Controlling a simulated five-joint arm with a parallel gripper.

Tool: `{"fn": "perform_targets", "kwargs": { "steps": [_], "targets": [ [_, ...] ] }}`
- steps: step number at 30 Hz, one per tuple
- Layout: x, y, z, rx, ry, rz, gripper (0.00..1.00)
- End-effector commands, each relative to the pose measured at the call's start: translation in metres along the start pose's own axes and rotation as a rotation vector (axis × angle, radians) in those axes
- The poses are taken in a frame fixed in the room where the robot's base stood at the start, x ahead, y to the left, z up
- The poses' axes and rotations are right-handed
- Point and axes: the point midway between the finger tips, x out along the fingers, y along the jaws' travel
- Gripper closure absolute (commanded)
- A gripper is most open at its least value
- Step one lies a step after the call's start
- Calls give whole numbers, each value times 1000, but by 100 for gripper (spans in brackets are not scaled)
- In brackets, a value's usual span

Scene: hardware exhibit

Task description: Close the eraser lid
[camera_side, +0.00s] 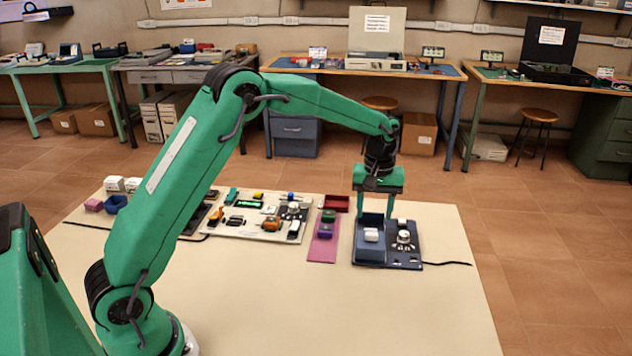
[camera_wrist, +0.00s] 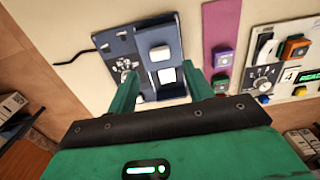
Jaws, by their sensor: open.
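The dark blue eraser unit (camera_side: 368,254) stands on the cream table to the right of centre, with a white block (camera_side: 371,235) on its left part and a round pale knob (camera_side: 403,238) on its right part. A dark blue panel (camera_side: 372,219), seemingly the raised lid, shows behind the white block. My gripper (camera_side: 377,213) points down over the back of the unit, fingers apart and nothing clearly held. The wrist view shows the unit (camera_wrist: 118,45) beyond my fingertips (camera_wrist: 163,76). Whether a finger touches the panel cannot be told.
A pink strip (camera_side: 322,250) with small coloured blocks lies left of the unit. A red tray (camera_side: 335,203) is behind it, and a white panel (camera_side: 245,232) with several parts is farther left. A black cable (camera_side: 448,263) runs right. The table front is clear.

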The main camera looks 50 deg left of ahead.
Motion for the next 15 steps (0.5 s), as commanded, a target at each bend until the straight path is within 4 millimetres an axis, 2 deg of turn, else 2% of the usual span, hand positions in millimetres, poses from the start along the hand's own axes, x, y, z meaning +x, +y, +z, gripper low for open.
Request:
{"fn": "perform_targets", "kwargs": {
  "steps": [9,15],
  "targets": [
    [40,-1,1,0,-3,-3,49],
    [58,0,0,1,-1,-1,49]
  ]
}}
